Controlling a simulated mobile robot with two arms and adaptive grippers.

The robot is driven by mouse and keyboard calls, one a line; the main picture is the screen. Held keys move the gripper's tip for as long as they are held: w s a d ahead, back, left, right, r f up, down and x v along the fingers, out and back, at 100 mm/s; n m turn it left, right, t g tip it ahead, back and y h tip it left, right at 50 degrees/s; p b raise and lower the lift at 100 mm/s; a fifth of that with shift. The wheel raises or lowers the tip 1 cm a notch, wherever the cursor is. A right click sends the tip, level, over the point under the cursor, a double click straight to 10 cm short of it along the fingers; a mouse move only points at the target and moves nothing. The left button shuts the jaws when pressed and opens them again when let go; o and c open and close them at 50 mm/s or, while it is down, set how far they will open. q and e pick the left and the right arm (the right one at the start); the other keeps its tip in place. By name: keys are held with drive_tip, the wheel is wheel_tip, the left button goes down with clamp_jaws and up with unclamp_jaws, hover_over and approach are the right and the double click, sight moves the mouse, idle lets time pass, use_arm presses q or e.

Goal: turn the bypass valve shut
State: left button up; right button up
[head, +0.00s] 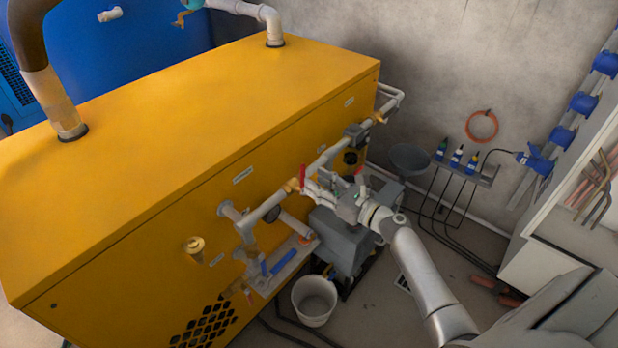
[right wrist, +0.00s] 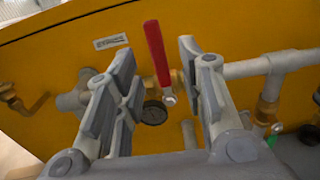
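A valve with a red lever handle (head: 302,177) and a brass body (head: 291,186) sits on the pale pipe along the front of the yellow cabinet. In the right wrist view the red lever (right wrist: 156,52) stands nearly upright, leaning slightly left at its top. My right gripper (head: 318,187) is at this valve. In the right wrist view my right gripper (right wrist: 157,62) is open, with the lever showing between its spread fingers and no clear contact. A round gauge (right wrist: 153,112) shows below the lever. My left gripper is out of view.
The yellow cabinet (head: 190,110) fills the left. A grey machine (head: 342,240) and a white bucket (head: 314,299) stand on the floor below my right arm. A blue-handled tool (head: 283,262) lies on a small shelf. White shelving (head: 560,235) stands at right.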

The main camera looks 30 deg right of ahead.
drive_tip(key=v, duration=0.7)
drive_tip(key=shift+s, duration=0.3)
drive_tip(key=shift+f, duration=0.1)
drive_tip(key=s+a+f+n+g+h, duration=0.1)
drive_tip(key=s+a+f+n+g, duration=0.2)
drive_tip(key=f, duration=0.8)
drive_tip(key=s+f+n+g+h, duration=0.1)
drive_tip(key=s+f+n+g, duration=0.25)
drive_tip(key=s+f, duration=0.45)
drive_tip(key=s+a+f+n+g+h, duration=0.2)
drive_tip(key=f+n, duration=0.3)
drive_tip(key=f, duration=0.8)
drive_tip(key=s+a+f+n+g+h, duration=0.1)
drive_tip(key=s+f+n, duration=0.4)
drive_tip(key=s, duration=0.5)
drive_tip(key=s+a+f+n+g+h, duration=0.1)
drive_tip(key=s+a+f+n+g, duration=0.2)
drive_tip(key=s+f+n, duration=0.3)
drive_tip(key=s+a+f+n+g, duration=0.2)
drive_tip(key=s+f+n, duration=0.4)
drive_tip(key=s+n, duration=0.5)
drive_tip(key=s+g, duration=0.1)
drive_tip(key=s, duration=0.3)
drive_tip(key=shift+n+h, duration=0.35)
drive_tip(key=shift+h, duration=0.05)
drive_tip(key=shift+s+a+f, duration=0.1)
drive_tip(key=shift+a, duration=0.05)
